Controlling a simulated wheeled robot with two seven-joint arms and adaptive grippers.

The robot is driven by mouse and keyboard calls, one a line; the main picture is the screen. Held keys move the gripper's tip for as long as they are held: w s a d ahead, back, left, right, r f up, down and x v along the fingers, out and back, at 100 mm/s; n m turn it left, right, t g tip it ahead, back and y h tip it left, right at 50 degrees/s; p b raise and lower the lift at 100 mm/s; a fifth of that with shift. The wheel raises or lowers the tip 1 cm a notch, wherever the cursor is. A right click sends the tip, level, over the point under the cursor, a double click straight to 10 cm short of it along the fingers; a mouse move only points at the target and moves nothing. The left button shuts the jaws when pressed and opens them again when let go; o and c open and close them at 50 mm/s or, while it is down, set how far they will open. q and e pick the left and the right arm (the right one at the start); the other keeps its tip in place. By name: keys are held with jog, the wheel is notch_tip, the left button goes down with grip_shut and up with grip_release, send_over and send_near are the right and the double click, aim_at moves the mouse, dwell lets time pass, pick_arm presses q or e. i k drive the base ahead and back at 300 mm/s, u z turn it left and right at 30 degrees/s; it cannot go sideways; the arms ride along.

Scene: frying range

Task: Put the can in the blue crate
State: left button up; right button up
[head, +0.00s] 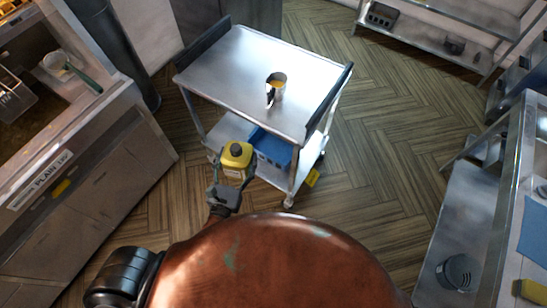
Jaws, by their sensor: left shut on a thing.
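The yellow can (237,154) with a dark cap is held upright in my left gripper (233,170), whose fingers are closed on both sides of it. The blue crate (272,148) sits on the lower shelf of a steel cart, partly hidden under the cart's top. In the head view the can is just left of the crate and overlaps the cart's lower shelf; I cannot tell its exact height or whether it touches anything. My right gripper is not in view.
The steel cart (245,72) carries a metal jug (276,88) on top; its top edge overhangs the crate. A fryer counter (100,190) stands left, steel shelving (455,225) right. Open wooden floor (375,170) lies between.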

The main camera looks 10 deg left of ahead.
aim_at(276, 149)
jog(key=z, duration=0.05)
jog(key=k, duration=0.2)
jog(key=z, duration=3.15)
jog(key=k, duration=1.95)
jog(key=u, duration=1.5)
